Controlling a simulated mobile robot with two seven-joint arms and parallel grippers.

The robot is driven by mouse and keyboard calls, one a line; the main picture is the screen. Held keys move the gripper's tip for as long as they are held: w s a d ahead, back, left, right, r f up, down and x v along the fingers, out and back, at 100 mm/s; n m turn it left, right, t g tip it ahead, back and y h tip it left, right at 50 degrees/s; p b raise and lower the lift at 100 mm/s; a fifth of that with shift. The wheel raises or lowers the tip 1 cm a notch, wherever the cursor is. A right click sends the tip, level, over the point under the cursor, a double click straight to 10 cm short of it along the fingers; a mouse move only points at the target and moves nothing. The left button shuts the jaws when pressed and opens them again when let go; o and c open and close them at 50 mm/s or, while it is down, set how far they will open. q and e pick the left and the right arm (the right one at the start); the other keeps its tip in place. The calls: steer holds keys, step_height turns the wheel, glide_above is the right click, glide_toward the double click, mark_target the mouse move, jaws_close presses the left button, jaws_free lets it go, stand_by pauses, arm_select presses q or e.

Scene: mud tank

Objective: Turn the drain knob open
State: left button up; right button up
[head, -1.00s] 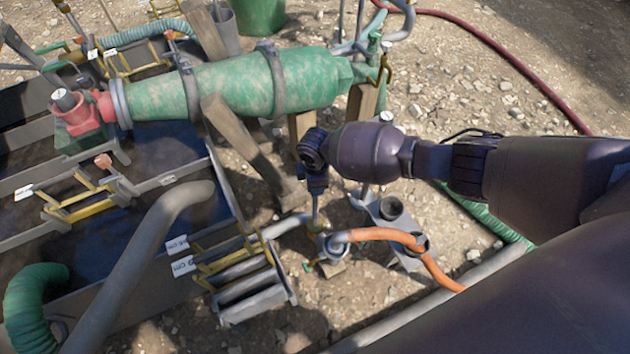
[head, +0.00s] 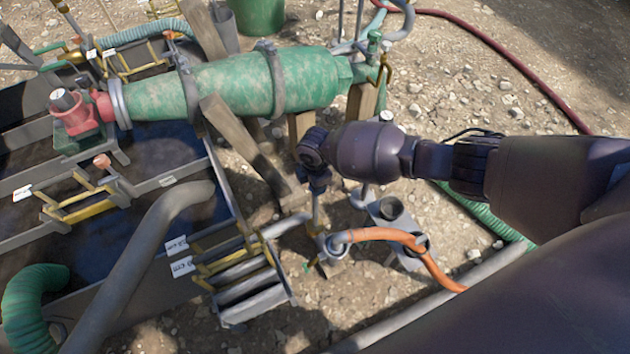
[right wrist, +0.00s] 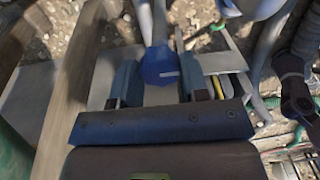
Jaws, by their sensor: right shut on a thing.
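The blue drain knob (right wrist: 160,68) has a white mark on its face and sits at the end of a grey stem. In the right wrist view it lies between the two fingers of my right gripper (right wrist: 158,82), which is shut on it. In the head view my right gripper (head: 318,182) points down over the grey upright pipe beside the tank, and the knob is hard to tell apart from the fingers. My left gripper is not in view.
The mud tank (head: 215,285) with yellow-railed gates fills the left. A green mottled cylinder (head: 235,85) lies above it on wooden props (head: 250,150). An orange hose (head: 380,235) runs close below my right arm. Gravel is open at the upper right.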

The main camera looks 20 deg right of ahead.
steer(key=shift+s+d+f, duration=0.1)
steer(key=shift+f, duration=0.05)
steer(key=o, duration=0.9)
steer(key=shift+r, duration=0.6)
arm_select(q)
steer(key=p, duration=0.2)
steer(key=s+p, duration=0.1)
steer(key=p, duration=0.1)
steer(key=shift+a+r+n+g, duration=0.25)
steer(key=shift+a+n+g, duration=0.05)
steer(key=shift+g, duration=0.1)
arm_select(e)
step_height(320, 180, up, 10)
steer(key=shift+f, duration=0.1)
